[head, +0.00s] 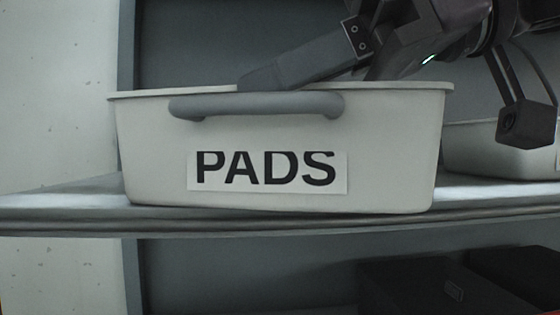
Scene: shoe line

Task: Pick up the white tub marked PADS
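The white tub (385,150) stands on a grey metal shelf in the head view, with a white label reading PADS (267,172) on its front. A grey handle (256,107) runs along the front just below the rim. My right gripper (258,80) comes in from the upper right, over the tub. A long dark finger slants down to the left and its tip meets the front rim just above the handle. A second finger cannot be told apart, so its opening and any grip on the tub are unclear. My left gripper is not in view.
The shelf (70,208) has a raised front edge and is bare to the tub's left. Another pale tub (490,155) stands to the right, partly hidden by my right arm. Dark boxes (425,286) sit on a lower level at right. A pale wall is at left.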

